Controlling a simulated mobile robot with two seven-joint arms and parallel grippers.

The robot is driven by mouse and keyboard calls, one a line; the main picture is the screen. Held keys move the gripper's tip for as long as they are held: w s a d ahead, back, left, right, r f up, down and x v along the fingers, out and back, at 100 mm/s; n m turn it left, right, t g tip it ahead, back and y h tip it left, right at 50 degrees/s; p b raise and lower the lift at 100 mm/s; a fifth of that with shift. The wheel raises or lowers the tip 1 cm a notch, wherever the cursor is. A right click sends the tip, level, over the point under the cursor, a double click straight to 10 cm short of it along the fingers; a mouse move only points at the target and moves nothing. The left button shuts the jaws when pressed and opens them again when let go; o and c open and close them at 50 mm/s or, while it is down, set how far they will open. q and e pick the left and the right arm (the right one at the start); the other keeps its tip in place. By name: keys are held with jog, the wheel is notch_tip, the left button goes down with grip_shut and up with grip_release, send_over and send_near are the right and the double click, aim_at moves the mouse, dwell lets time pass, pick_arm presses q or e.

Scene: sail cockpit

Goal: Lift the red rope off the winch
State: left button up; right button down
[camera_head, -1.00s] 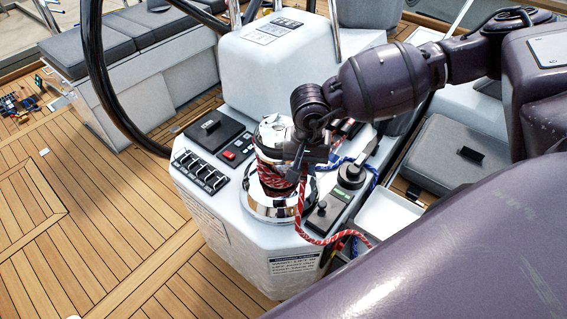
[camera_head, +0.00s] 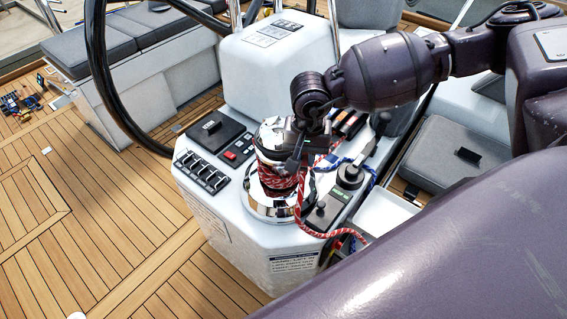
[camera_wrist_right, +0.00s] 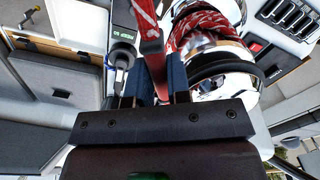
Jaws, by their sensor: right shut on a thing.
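The chrome winch (camera_head: 268,203) stands on a white console, with several turns of the red rope (camera_head: 278,181) wrapped around its drum. The rope's tail runs down from the drum over the console's front right edge. My right gripper (camera_head: 296,160) is at the right side of the drum. In the right wrist view my right gripper (camera_wrist_right: 165,88) is shut on the red rope (camera_wrist_right: 146,30), which passes between its fingers. The wrapped drum of the winch (camera_wrist_right: 205,62) shows just beside the fingers. My left gripper is not in view.
Rocker switches (camera_head: 202,171) lie left of the winch, and a lever control (camera_head: 349,174) stands close on its right. A blue rope (camera_head: 371,178) lies behind that. A black wheel rim (camera_head: 95,80) rises at the left.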

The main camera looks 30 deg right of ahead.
jog(key=shift+r, duration=0.15)
jog(key=shift+r+p, duration=1.05)
jog(key=shift+r, duration=1.15)
jog(key=shift+r+p, duration=0.85)
jog(key=shift+r, duration=1.15)
